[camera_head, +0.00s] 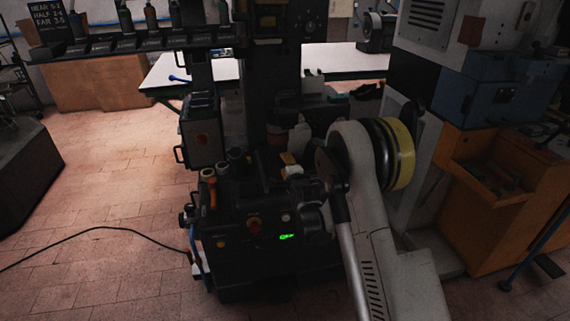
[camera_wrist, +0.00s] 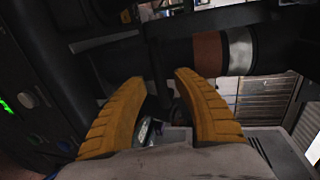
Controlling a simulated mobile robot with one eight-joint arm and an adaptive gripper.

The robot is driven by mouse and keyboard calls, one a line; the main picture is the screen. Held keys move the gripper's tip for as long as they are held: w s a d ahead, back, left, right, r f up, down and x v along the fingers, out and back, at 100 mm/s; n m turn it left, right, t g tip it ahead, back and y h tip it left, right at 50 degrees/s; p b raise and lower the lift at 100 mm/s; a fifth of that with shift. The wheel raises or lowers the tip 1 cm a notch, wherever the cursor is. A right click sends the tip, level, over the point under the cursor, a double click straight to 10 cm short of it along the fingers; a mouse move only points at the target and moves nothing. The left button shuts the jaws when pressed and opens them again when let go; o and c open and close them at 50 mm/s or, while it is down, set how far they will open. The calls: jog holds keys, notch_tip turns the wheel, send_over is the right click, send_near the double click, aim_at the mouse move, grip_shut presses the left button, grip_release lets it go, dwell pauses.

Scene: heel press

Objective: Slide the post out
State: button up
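In the wrist view, the two ribbed orange fingers of my gripper (camera_wrist: 155,80) are apart, with nothing visibly clamped between them. Beyond the fingertips lies a dark, shadowed part of the press. To the right of the tips, a horizontal cylinder (camera_wrist: 238,53) with a brown band and a silver band runs across the view. I cannot tell for sure whether this is the post. In the head view, the black heel press (camera_head: 265,265) stands in the middle, with a lit green display. There my arm covers part of the press, and my gripper cannot be made out.
A rack of dark trays (camera_head: 125,44) reaches out left at the top of the press. An orange cabinet (camera_head: 500,185) stands close on the right. A black cable (camera_head: 100,229) lies on the tiled floor at left, which is otherwise mostly clear.

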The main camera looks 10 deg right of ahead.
jog(key=v, duration=1.2)
jog(key=s+r+n+g, duration=0.4)
jog(key=s+r+n, duration=0.6)
jog(key=s, duration=0.4)
jog(key=s+n+g, duration=0.4)
jog(key=s+n, duration=0.4)
jog(key=s, duration=1.4)
jog(key=shift+a+g, duration=0.3)
jog(key=shift+a, duration=0.05)
